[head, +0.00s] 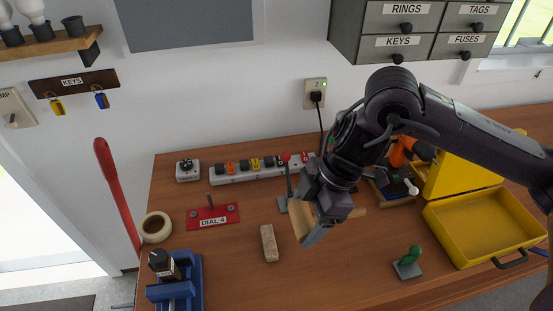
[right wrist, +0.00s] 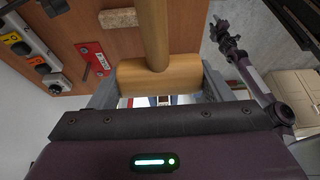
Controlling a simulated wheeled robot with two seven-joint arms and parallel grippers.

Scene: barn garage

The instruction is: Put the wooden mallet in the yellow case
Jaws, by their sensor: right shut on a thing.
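The wooden mallet shows in the head view (head: 302,222), partly hidden by my right gripper (head: 318,228). In the right wrist view, its pale head (right wrist: 160,77) lies between the two fingers and its handle (right wrist: 152,30) points away from the palm. My right gripper is shut on the mallet's head, over the middle of the bench. The yellow case (head: 462,228) stands open at the right of the bench, its lid raised at the back. Its visible inside looks empty. My left gripper (right wrist: 222,30) seems to show small in the right wrist view; its fingers are unclear.
A green-handled stamp (head: 411,259) stands between the mallet and the case. An orange-handled tool (head: 402,150) is behind my right arm.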

